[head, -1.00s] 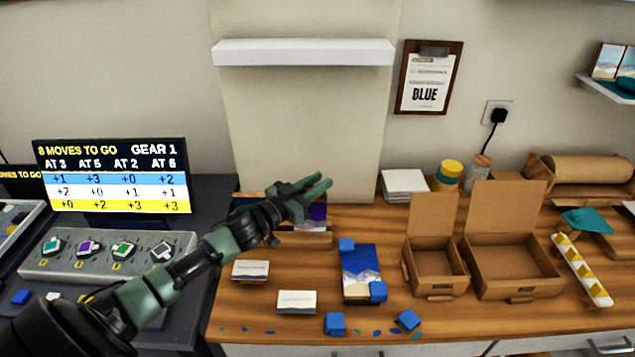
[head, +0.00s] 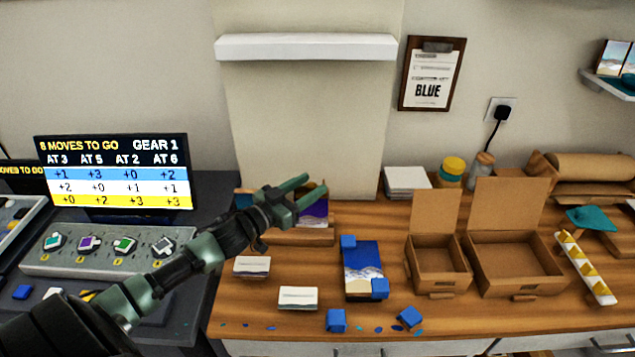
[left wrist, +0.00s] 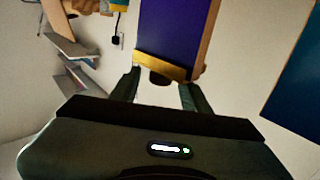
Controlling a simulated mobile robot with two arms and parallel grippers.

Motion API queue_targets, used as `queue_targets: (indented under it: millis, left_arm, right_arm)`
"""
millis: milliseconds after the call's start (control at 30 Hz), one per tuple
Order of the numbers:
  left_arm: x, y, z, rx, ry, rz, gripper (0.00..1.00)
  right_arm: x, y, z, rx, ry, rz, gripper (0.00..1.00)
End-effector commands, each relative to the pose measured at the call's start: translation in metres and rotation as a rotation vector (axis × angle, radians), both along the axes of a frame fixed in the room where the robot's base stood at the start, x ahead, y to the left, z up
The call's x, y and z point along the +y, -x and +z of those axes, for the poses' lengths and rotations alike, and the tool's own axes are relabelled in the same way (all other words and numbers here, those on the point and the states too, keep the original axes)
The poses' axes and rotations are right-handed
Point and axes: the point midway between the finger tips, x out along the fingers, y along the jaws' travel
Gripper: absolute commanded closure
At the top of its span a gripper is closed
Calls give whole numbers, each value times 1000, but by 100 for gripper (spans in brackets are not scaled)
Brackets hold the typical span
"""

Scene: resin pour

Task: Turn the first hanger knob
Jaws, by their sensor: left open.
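My left gripper (head: 316,182) is open in the head view, in front of a purple panel (head: 313,209) at the back left of the wooden bench. The left wrist view shows the purple panel (left wrist: 167,28) with a gold lower bar (left wrist: 160,65). A small dark rounded part (left wrist: 159,79), which may be a knob, sits below the bar. The fingers of the open left gripper (left wrist: 159,87) are on either side of it; I cannot tell whether they touch it. No part in view is clearly marked as the first hanger knob. My right gripper is not in view.
A grey console (head: 105,250) with several coloured knobs stands at left below a lit display (head: 115,172). On the bench are white cards (head: 298,298), blue blocks (head: 336,320), a blue picture panel (head: 361,259) and open cardboard boxes (head: 437,262). A white shelf (head: 306,47) is above.

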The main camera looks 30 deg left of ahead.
Motion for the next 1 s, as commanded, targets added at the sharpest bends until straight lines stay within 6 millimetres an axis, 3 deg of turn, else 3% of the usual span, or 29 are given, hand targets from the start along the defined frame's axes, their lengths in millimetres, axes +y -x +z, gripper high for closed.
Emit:
queue_targets:
  millis: [100,333,1000]
  left_arm:
    - [3,17,-2,2,0,-2,53]
    - [7,35,0,0,0,-1,53]
    - [8,36,1,-1,0,-1,53]
  right_arm:
    - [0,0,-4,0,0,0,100]
    - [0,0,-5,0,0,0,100]
    - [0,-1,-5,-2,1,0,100]
